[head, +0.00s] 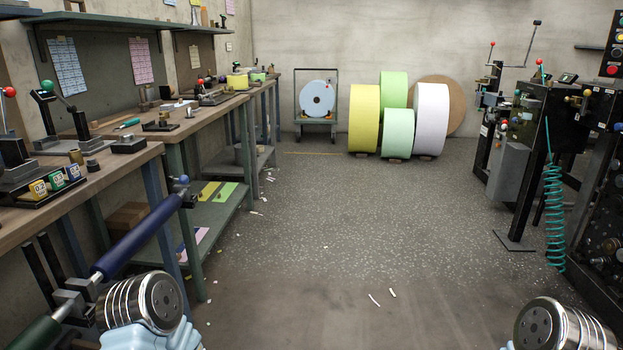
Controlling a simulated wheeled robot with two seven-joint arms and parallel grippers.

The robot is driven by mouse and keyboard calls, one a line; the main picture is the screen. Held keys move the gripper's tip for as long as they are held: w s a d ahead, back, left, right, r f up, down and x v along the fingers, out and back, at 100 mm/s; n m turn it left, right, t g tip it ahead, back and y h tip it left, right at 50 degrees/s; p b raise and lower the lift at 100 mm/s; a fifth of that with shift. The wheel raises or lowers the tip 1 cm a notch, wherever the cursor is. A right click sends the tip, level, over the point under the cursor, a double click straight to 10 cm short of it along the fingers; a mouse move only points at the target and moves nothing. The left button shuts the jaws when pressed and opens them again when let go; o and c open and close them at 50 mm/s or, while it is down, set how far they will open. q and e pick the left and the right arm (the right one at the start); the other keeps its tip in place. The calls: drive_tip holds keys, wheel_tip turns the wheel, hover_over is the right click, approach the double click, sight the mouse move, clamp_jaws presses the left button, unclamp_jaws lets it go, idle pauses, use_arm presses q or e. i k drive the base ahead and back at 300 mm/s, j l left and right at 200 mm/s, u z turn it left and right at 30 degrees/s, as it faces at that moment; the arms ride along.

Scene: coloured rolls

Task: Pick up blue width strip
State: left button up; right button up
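A small blue block with a pale printed face (73,174) sits at the right end of a dark holder on the left bench, beside a green block (57,182) and a yellow block (39,191). I cannot tell whether this is the blue width strip; no other small blue strip is clear to me. Neither gripper shows. Only rounded metal parts of my arms show at the bottom left and bottom right.
Left benches (110,165) carry levers and small tools. A dark blue roller (140,235) juts out at lower left. Yellow, green and white rolls (365,118) stand at the back, with a blue roll (317,98) on a cart. Machinery (545,150) lines the right. The middle floor is clear except paper scraps.

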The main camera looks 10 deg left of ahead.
sight(181, 103)
drive_tip(key=i+u, duration=0.25)
drive_tip(key=i, duration=0.2)
drive_tip(key=i+l+u, duration=0.2)
drive_tip(key=i, duration=0.25)
drive_tip(key=i+l+u, duration=0.25)
drive_tip(key=i, duration=0.15)
drive_tip(key=i+l+u, duration=0.2)
drive_tip(key=i, duration=0.25)
drive_tip(key=i+l+u, duration=0.65)
drive_tip(key=l, duration=0.2)
drive_tip(key=i+l, duration=0.15)
drive_tip(key=l, duration=0.25)
drive_tip(key=i+l+u, duration=0.1)
drive_tip(key=l, duration=0.3)
drive_tip(key=i+l, duration=0.25)
drive_tip(key=l, duration=0.15)
drive_tip(key=i+l+u, duration=0.1)
drive_tip(key=l, duration=0.3)
drive_tip(key=i+l, duration=0.2)
drive_tip(key=l, duration=0.2)
